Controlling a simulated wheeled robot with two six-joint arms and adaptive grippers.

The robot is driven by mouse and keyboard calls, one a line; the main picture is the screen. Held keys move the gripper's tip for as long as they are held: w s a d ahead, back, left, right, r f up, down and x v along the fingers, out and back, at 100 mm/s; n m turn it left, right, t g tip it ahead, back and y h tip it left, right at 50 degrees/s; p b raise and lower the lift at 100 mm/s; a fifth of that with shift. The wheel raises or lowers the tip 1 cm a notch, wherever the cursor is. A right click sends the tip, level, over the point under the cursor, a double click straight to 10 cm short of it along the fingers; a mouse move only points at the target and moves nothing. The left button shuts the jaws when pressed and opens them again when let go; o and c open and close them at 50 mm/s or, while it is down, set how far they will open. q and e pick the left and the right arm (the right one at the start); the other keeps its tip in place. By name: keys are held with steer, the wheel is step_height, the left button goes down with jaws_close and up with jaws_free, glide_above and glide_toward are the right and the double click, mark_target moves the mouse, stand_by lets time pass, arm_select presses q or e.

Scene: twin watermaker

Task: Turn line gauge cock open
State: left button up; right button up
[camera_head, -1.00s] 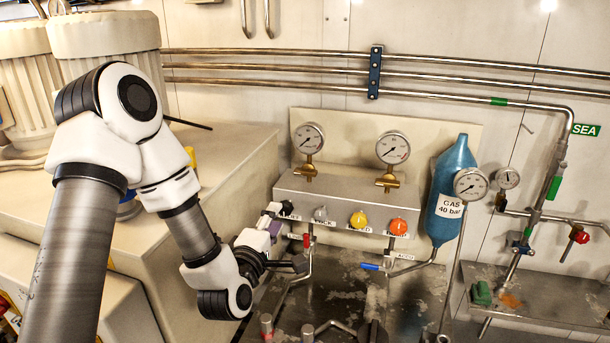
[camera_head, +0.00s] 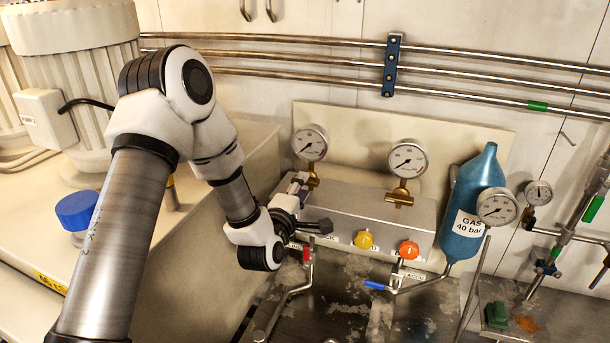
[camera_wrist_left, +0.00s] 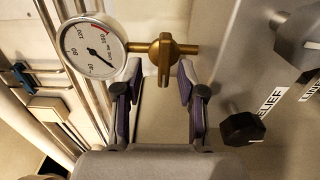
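Two round gauges stand on the grey valve block, the left gauge (camera_head: 310,143) and the right gauge (camera_head: 407,158), each on a brass cock. My left gripper (camera_head: 300,183) is at the left gauge's cock, and its arm partly hides the block's left end. In the left wrist view, the brass cock (camera_wrist_left: 165,58) lies crosswise beside the gauge (camera_wrist_left: 95,47), and its handle points down toward the gripper. My left gripper (camera_wrist_left: 159,80) is open, with one finger on each side of the handle; contact cannot be made out. My right gripper is out of view.
The block (camera_head: 345,208) carries a yellow knob (camera_head: 364,240) and an orange knob (camera_head: 409,249). A dark knob (camera_wrist_left: 242,128) labelled RELIEF is right of the fingers. A blue gas bottle (camera_head: 474,205) stands right of the block. Pipes (camera_head: 300,75) run along the wall.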

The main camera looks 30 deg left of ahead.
mark_target(306, 185)
arm_select(q)
steer(key=x, duration=0.3)
steer(key=shift+f, duration=0.25)
steer(key=shift+w+f, duration=0.15)
steer(key=shift+f, duration=0.05)
steer(key=shift+s+r, duration=0.15)
steer(key=shift+s, duration=0.1)
steer(key=shift+c, duration=1)
steer(key=shift+s+r, duration=0.1)
steer(key=shift+s, duration=0.05)
jaws_close()
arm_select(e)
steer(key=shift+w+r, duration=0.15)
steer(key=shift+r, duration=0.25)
